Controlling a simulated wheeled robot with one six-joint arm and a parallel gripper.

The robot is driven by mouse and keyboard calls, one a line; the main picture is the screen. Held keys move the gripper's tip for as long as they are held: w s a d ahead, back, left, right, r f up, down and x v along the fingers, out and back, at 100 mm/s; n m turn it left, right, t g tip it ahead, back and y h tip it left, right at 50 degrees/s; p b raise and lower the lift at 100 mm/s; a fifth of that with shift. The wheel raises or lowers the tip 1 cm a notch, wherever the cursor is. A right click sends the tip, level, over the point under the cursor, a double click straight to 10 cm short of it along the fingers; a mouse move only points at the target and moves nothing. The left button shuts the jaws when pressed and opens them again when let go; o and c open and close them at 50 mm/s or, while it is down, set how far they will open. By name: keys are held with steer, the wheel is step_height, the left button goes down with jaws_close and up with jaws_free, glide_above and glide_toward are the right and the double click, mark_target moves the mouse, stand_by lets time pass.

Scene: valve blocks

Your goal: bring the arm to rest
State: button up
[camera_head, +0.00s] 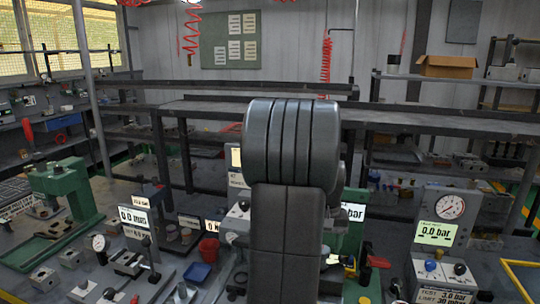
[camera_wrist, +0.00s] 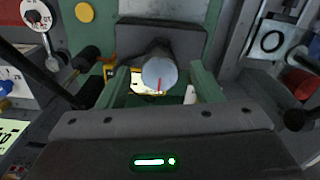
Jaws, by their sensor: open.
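My arm (camera_head: 295,160) rises in the middle of the head view and hides the bench behind it. My gripper does not show there. In the wrist view my gripper (camera_wrist: 159,78) is open, with a dark body across the lower part. A round grey end with a red line (camera_wrist: 159,73) shows between the two green-grey sides, in front of a dark block. I cannot tell how far it is from the fingers, and I see nothing clearly held.
A gauge panel (camera_head: 437,232) reading 0.0 bar stands at right. A green press (camera_head: 65,190) stands at left. The bench is crowded with small metal parts. Dark shelves stand behind.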

steer(key=m+b, duration=0.2)
steer(key=m, duration=0.4)
steer(key=shift+f+b, duration=0.1)
steer(key=shift+b, duration=0.25)
steer(key=m+b, duration=0.2)
steer(key=m, duration=0.2)
steer(key=shift+m+b, duration=0.65)
steer(key=shift+m, duration=0.45)
